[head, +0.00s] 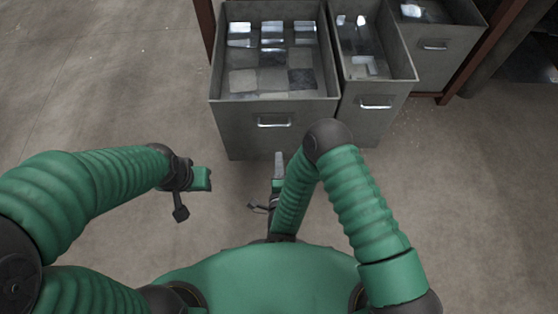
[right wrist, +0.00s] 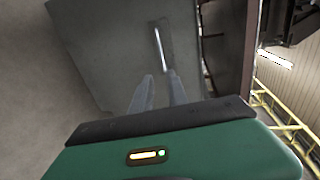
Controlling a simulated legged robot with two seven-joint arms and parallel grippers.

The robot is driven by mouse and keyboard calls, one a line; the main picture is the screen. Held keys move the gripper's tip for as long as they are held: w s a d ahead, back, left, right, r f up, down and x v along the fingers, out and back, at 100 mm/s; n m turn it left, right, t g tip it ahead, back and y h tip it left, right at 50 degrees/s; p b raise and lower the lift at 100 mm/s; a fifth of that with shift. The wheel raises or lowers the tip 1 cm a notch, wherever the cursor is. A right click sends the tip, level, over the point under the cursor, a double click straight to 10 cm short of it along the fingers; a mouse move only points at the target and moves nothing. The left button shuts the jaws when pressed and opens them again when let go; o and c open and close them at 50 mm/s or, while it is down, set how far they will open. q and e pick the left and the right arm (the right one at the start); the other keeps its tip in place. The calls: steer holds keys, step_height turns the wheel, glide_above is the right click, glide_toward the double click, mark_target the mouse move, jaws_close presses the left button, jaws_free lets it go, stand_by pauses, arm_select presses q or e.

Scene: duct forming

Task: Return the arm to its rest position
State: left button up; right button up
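My right arm is bent in the head view, with its elbow high in front of the bins and its forearm folded back towards my body. My right gripper (head: 279,158) is partly hidden behind the forearm, with a grey finger showing near the front of the large bin. In the right wrist view its two grey fingers (right wrist: 160,76) stand a little apart with nothing between them. My left gripper (head: 208,179) is out at the left over bare floor. I cannot make out its fingers, and no object shows in it.
A large grey bin (head: 228,122) holds several metal and dark pieces. A narrower bin (head: 365,120) and a third bin (head: 452,60) stand to its right, by a rusty frame (head: 490,57). A bin side (right wrist: 110,35) fills much of the right wrist view. The floor at left is clear.

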steer(key=w+d+r+n+g+y, duration=0.2)
steer(key=w+d+r+n+g, duration=0.3)
steer(key=n, duration=0.4)
steer(key=s+d+r+n+g+h, duration=0.1)
steer(key=s+d+r+n+g, duration=0.35)
steer(key=s+d, duration=0.35)
steer(key=s+d+r+n+g+h, duration=0.1)
steer(key=s+d+r+n+g, duration=0.2)
steer(key=s+d+r+n, duration=0.5)
step_height(320, 180, up, 28)
steer(key=s+a+m+p, duration=0.1)
steer(key=a+m+p, duration=0.1)
steer(key=p, duration=2.9)
steer(key=shift+s+a+m, duration=0.25)
steer(key=shift+s+m, duration=0.1)
steer(key=shift+m, duration=0.4)
